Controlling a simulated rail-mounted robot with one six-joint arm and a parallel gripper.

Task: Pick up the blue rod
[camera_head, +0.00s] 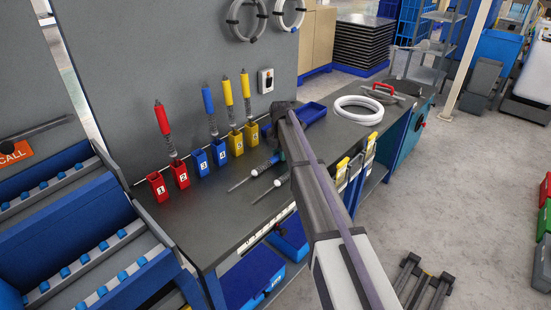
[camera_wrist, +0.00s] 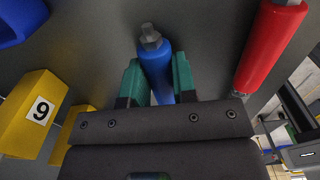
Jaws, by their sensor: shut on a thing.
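A blue rod (camera_wrist: 157,62) with a grey hex-like metal end is between the two green fingers of my gripper (camera_wrist: 158,80) in the wrist view. The fingers are shut on its blue handle, one on each side. In the head view my gripper (camera_head: 281,152) is mostly hidden behind my arm, low over the bench. Another blue-handled rod (camera_head: 207,100) stands upright above the blue holders (camera_head: 199,161).
Red holders (camera_head: 157,186) and yellow holders (camera_head: 236,143) line the bench back, with upright rods above. A blue tray (camera_head: 309,114) and white rings (camera_head: 358,110) are farther right.

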